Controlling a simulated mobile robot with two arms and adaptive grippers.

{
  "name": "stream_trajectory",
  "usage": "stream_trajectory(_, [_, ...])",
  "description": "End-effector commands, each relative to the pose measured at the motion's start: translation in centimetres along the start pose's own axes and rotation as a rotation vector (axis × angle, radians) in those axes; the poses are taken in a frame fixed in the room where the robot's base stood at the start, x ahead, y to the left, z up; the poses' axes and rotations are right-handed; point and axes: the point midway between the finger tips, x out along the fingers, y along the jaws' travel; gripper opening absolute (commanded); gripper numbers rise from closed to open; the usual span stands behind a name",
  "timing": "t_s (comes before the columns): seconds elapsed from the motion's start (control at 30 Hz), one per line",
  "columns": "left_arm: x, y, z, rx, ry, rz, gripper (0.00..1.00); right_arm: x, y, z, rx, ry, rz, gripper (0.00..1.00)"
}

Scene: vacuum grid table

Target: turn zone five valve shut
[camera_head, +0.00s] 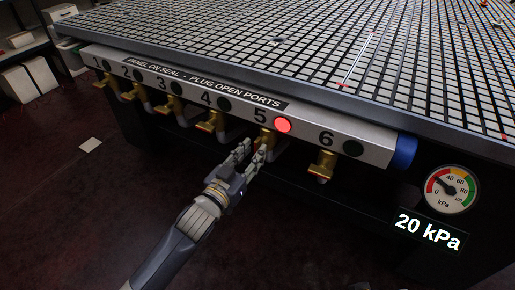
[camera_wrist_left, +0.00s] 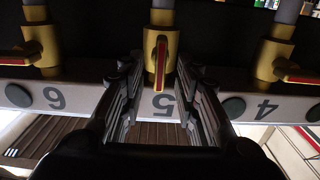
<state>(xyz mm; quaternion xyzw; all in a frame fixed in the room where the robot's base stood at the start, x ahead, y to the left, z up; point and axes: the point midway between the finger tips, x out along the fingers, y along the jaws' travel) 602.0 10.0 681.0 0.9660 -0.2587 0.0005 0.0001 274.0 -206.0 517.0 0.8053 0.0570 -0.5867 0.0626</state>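The zone five valve (camera_head: 266,138) is a brass body under the rail by the number 5. In the left wrist view, which shows the rail upside down, its red handle (camera_wrist_left: 161,62) lies in line with the pipe. My left gripper (camera_head: 252,150) is at this valve. In the left wrist view its two fingers (camera_wrist_left: 157,72) are apart, one on each side of the handle, with gaps visible. The light beside the 5 (camera_head: 283,125) glows red. My right gripper is not in view.
Valve 4 (camera_wrist_left: 278,60) and valve 6 (camera_wrist_left: 40,45) flank it, their handles crosswise to their pipes. The gauge (camera_head: 451,190) and the display (camera_head: 428,231), reading 20 kPa, are at the right. The grid table (camera_head: 300,50) overhangs the rail. Open floor lies below left.

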Motion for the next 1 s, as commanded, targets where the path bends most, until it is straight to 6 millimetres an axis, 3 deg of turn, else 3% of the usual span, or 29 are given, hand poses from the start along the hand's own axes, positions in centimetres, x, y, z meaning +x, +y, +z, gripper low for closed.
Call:
stream_trajectory(0.23, [2.9, 0.0, 0.1, 0.0, -0.001, 0.0, 0.3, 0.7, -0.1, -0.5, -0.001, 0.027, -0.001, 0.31])
stream_trajectory(0.6, [3.4, 0.0, 0.0, 0.0, -0.001, 0.0, 0.3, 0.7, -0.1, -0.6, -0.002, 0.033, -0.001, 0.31])
stream_trajectory(0.73, [3.4, 0.0, 0.0, 0.0, -0.001, 0.0, 0.03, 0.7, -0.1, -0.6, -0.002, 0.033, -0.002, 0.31])
stream_trajectory(0.77, [3.4, 0.0, 0.0, 0.0, -0.001, 0.0, 0.0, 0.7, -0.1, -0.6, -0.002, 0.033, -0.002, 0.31])
stream_trajectory(1.0, [3.4, 0.0, 0.0, 0.001, -0.001, 0.0, 0.0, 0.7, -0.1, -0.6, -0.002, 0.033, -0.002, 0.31])
